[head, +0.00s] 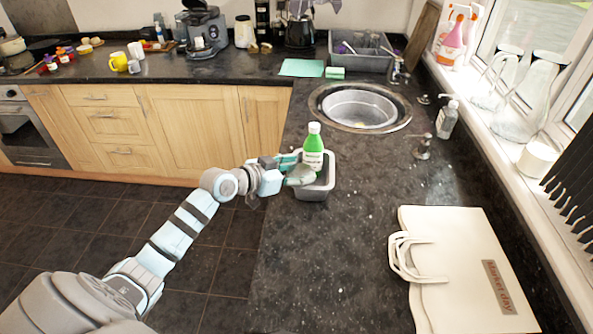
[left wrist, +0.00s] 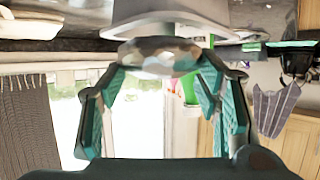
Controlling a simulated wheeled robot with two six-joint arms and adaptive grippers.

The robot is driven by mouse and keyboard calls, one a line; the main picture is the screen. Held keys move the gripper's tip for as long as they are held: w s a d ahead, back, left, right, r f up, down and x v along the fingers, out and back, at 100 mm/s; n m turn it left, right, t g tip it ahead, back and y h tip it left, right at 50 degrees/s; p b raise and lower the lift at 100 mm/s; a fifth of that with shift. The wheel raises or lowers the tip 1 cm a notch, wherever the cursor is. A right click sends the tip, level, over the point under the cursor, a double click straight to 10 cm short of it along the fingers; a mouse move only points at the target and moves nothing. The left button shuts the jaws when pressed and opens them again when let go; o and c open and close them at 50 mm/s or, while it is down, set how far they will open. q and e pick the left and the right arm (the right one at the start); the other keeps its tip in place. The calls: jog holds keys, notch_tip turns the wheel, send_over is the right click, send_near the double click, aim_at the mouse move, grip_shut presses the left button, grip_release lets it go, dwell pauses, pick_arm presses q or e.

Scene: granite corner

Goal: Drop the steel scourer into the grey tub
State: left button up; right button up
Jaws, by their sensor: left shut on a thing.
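The grey tub (head: 316,191) stands on the dark granite counter, near its left edge and in front of the sink. My left gripper (head: 300,171) is at the tub's left rim. In the left wrist view its teal fingers (left wrist: 163,88) are shut on a shiny, mottled rounded thing, the steel scourer (left wrist: 158,50). The tub (left wrist: 170,14) shows upside down just past the scourer. I cannot make out the scourer clearly in the head view. My right gripper is not in view.
A green bottle (head: 314,140) with a white cap stands upright at the tub, its base hidden. The round sink (head: 360,108) lies behind. A cream bag or board (head: 466,270) lies at front right. A soap dispenser (head: 447,119) stands at right. The counter in front of the tub is clear.

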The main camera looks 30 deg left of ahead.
pick_arm(q)
jog(key=shift+s+a+f, duration=0.1)
jog(key=shift+s+f, duration=0.05)
jog(key=shift+f, duration=0.2)
jog(key=shift+f+b, duration=0.2)
jog(key=shift+b, duration=0.25)
jog(key=o, duration=0.9)
jog(key=shift+c, duration=0.2)
